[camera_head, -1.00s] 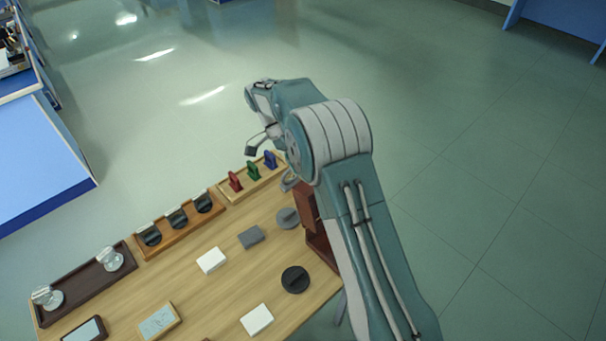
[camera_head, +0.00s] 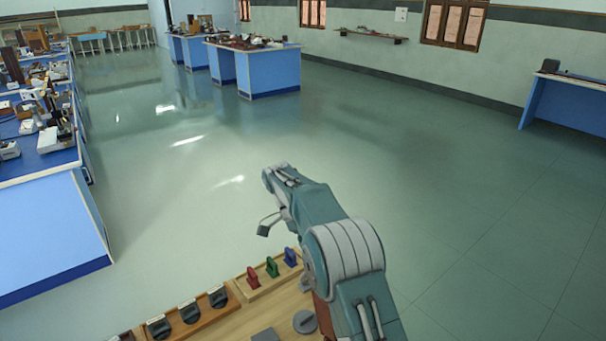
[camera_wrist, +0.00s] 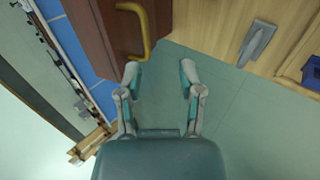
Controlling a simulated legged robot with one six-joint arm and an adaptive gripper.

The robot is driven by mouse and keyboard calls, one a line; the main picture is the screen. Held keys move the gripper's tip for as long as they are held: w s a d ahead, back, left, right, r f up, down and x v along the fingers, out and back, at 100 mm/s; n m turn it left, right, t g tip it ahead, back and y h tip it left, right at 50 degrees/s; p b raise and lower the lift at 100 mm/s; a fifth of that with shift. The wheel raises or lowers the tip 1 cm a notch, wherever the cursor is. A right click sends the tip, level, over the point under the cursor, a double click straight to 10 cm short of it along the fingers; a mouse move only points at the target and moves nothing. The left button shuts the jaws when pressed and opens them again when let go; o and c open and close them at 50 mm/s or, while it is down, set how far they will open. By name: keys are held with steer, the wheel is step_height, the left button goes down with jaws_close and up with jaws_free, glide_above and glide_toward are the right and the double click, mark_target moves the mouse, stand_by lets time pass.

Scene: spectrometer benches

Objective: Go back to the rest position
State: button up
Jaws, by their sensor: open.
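My gripper (camera_wrist: 160,73) is open, with nothing between its two fingers in the wrist view. A reddish-brown box (camera_wrist: 98,25) with a brass-coloured handle (camera_wrist: 147,32) lies just beyond the fingertips. The left fingertip appears near the lower end of the handle; I cannot tell whether they touch. In the head view my arm reaches out over the right side of the wooden table (camera_head: 232,325), bent at the elbow. There the gripper is mostly hidden behind the arm, and the box is almost fully covered by it.
A light wooden rack (camera_head: 246,290) holds red, green and blue pieces. A brown tray (camera_head: 215,317) holds black pieces. A grey disc (camera_head: 305,321) lies near my arm. Blue benches stand at the left (camera_head: 45,235) and the back (camera_head: 270,72). Open floor (camera_head: 440,200) spreads to the right.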

steer(key=s+d+r+n+t+y, duration=0.3)
steer(key=s+d+r+n+t, duration=0.35)
steer(key=s+r, duration=0.7)
steer(key=s+d+n+t+y, duration=0.1)
steer(key=s+d+n+t, duration=0.1)
steer(key=s, duration=0.6)
steer(key=s+d+n+t, duration=0.2)
steer(key=s+d+t, duration=0.1)
steer(key=s, duration=0.5)
steer(key=shift+s+d+f+t+y, duration=0.3)
steer(key=shift+s+d+t+y, duration=0.05)
steer(key=shift+y, duration=0.05)
